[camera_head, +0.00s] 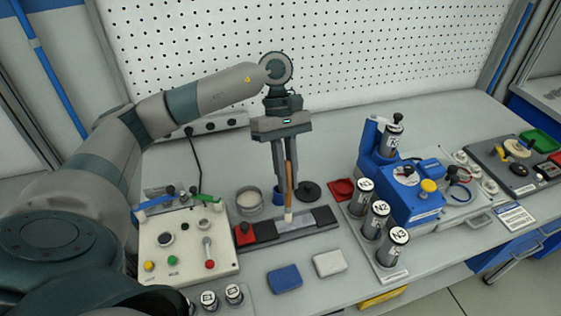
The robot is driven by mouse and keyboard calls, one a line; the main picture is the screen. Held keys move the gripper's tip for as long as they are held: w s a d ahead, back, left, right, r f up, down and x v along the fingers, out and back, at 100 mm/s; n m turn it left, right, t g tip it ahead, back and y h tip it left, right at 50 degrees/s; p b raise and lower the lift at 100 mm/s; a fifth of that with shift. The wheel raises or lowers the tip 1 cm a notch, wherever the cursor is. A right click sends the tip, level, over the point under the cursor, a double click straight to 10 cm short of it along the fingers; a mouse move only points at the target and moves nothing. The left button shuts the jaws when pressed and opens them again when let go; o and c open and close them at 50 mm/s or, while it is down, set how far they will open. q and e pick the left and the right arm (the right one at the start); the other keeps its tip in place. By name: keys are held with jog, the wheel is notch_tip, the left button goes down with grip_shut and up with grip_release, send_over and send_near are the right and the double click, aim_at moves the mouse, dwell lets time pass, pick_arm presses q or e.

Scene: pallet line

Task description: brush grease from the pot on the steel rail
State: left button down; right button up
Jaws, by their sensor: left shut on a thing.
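My left gripper (283,180) points down over the bench and is shut on a brush (289,183) with a brown handle. The brush hangs nearly upright. Its pale tip is at the steel rail (318,216); I cannot tell whether it touches. The rail is a bright strip on a dark bar, with a red block (244,233) at its left end. The grease pot (249,200), round and grey with pale contents, stands open behind the rail, left of the brush. A dark round lid (307,192) lies to the right of the gripper. My right gripper is not in view.
A control box (187,248) stands at left. A blue (285,279) and a pale block (329,263) lie in front of the rail. Labelled cylinders (376,218) and a blue machine (412,195) stand at right. A red tray (342,190) lies between. A pegboard (330,60) closes the back.

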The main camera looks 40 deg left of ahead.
pick_arm(q)
jog(key=shift+w+a+r+n+t+h, duration=0.2)
jog(key=shift+a+r+n, duration=0.15)
jog(key=shift+a+n, duration=0.25)
jog(key=shift+w+a+r+n+t+h, duration=0.1)
jog(key=shift+w+a+r+n+t, duration=0.15)
jog(key=shift+a+n, duration=0.3)
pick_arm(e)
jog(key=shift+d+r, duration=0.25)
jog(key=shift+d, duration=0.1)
pick_arm(q)
jog(key=shift+s+d, duration=0.1)
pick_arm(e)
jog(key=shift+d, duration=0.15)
